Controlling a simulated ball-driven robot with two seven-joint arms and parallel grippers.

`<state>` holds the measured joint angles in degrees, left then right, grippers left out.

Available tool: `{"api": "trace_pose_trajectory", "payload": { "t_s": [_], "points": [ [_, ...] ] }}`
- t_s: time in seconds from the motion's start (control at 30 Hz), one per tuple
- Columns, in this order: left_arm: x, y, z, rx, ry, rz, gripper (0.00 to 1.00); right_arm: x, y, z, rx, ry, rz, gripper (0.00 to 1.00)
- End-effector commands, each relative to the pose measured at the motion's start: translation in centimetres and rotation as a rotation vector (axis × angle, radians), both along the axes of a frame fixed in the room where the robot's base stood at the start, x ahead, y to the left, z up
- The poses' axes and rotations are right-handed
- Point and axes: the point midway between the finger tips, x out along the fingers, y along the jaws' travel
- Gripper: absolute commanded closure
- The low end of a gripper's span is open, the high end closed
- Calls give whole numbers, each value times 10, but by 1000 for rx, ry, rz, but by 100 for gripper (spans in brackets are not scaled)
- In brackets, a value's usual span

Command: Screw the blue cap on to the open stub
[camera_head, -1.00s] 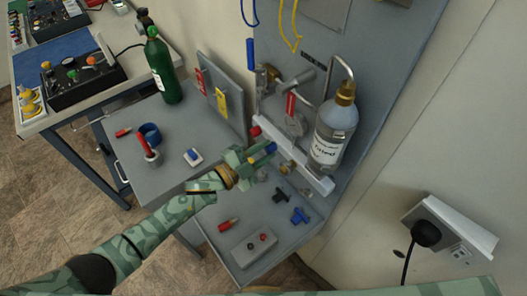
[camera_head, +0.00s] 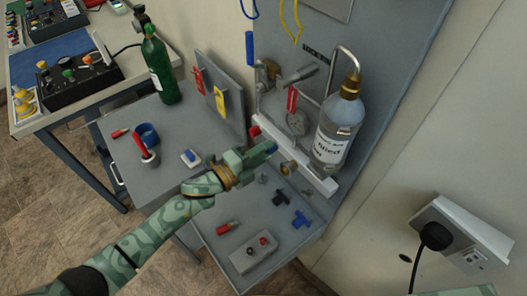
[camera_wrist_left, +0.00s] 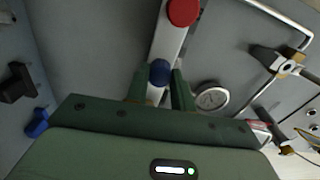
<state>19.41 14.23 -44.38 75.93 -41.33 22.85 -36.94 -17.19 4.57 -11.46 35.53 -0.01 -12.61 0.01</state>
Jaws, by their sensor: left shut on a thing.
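My left gripper (camera_head: 263,153) is shut on the blue cap (camera_head: 273,148) and holds it in front of the white rail (camera_head: 314,179). In the left wrist view the blue cap (camera_wrist_left: 159,72) sits between the two fingertips, over the rail. A red cap (camera_head: 255,132) is on the rail's left end and also shows in the wrist view (camera_wrist_left: 183,12). A brass stub (camera_head: 288,168) stands out from the rail right of the gripper. Whether the blue cap touches any stub is hidden. My right gripper is out of view.
A labelled clear bottle (camera_head: 334,135) hangs on the panel above the rail's right end. A round gauge (camera_head: 298,123) is above the rail. A black tee (camera_head: 281,197), a blue tee (camera_head: 301,218) and a grey box (camera_head: 254,250) lie on the bench below.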

Motion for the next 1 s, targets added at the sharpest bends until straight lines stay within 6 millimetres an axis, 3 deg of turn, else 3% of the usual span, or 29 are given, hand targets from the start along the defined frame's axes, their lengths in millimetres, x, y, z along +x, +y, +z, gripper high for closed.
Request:
{"api": "trace_pose_trajectory", "payload": {
  "t_s": [0.23,0.5,0.73,1.0],
  "points": [
    [-1,0,-3,160,-219,-1,99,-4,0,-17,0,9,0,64],
    [-1,0,-2,172,-234,-2,99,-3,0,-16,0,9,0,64],
    [-1,0,-5,324,-444,-2,99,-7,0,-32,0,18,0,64],
    [-1,0,-2,346,-472,-2,99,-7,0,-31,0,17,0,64]
  ]
}}
